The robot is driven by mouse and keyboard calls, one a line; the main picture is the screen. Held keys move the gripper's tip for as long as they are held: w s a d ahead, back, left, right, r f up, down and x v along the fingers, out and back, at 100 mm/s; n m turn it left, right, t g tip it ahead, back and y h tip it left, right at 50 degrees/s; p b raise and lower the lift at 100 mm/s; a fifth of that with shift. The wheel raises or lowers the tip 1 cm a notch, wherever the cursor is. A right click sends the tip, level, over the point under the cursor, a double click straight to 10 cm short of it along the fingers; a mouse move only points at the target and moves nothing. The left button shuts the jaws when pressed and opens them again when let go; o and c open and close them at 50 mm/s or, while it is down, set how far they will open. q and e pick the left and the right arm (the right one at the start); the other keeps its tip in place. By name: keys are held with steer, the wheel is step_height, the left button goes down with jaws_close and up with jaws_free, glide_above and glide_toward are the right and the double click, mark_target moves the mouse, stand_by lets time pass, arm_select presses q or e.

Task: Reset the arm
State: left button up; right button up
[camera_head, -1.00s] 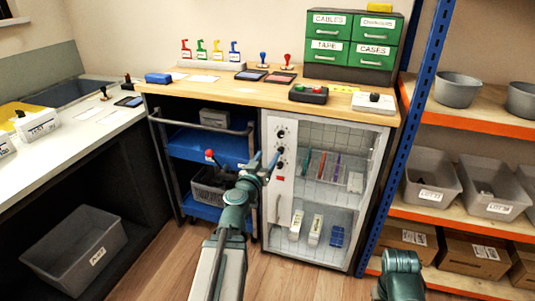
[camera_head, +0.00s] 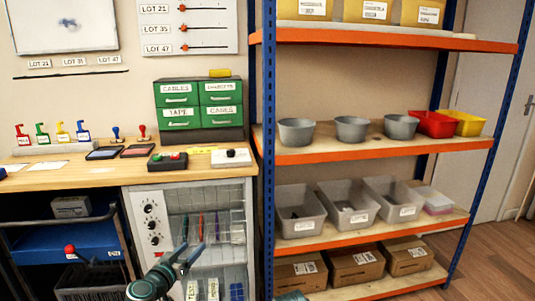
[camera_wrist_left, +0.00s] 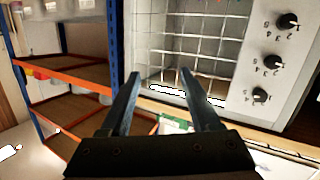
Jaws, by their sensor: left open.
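My left gripper (camera_head: 186,255) shows at the lower middle-left of the head view, in front of the white cabinet (camera_head: 143,212) with dials and a wire-grid front. Its two fingers are spread, with nothing between them. In the left wrist view the gripper (camera_wrist_left: 160,88) is open and empty, with the cabinet's grid (camera_wrist_left: 190,45) beyond the fingers. At the bottom edge of the head view a small teal piece of my right arm shows; the right gripper is out of view.
An orange and blue shelf rack (camera_head: 385,152) stands right of the cabinet, with grey bowls, bins and cardboard boxes. A green drawer unit (camera_head: 199,103) and a button box (camera_head: 167,161) stand on the wooden bench top (camera_head: 80,178). Free floor (camera_head: 490,262) lies at the right.

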arm_select(q)
steer(key=s+d+f+m+g+h, duration=0.1)
steer(key=s+d+f+g, duration=0.25)
steer(key=d, duration=0.25)
steer(key=s+d+f+m+g+h, duration=0.1)
steer(key=s+d+f+m+g, duration=0.15)
steer(key=d+f, duration=0.35)
steer(key=s+d+f+m+g, duration=0.1)
steer(key=s+d+f+g, duration=0.25)
steer(key=d, duration=0.35)
steer(key=s+f+n+g+y, duration=0.1)
steer(key=s+f+g+y, duration=0.2)
steer(key=s, duration=0.3)
steer(key=s+f+g+y, duration=0.2)
steer(key=s+g+y, duration=0.15)
steer(key=s, duration=0.25)
step_height(320, 180, up, 30)
steer(key=p, duration=3)
steer(key=shift+s+a+r+p, duration=0.25)
steer(key=shift+a+p, duration=0.05)
